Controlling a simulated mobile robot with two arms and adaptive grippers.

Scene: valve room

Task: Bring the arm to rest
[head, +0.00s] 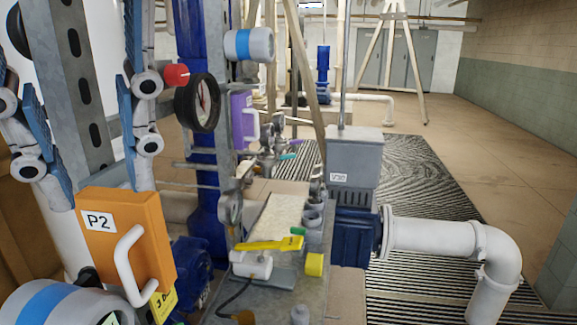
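I cannot tell whether the fingers touch the strut.
Close by are an orange box marked P2 (115,240), a red knob (176,75) and a black-rimmed gauge (198,103). A bench (275,220) carries a yellow tool (270,244). A white elbow pipe (450,240) stands right. Open floor (510,140) lies beyond.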

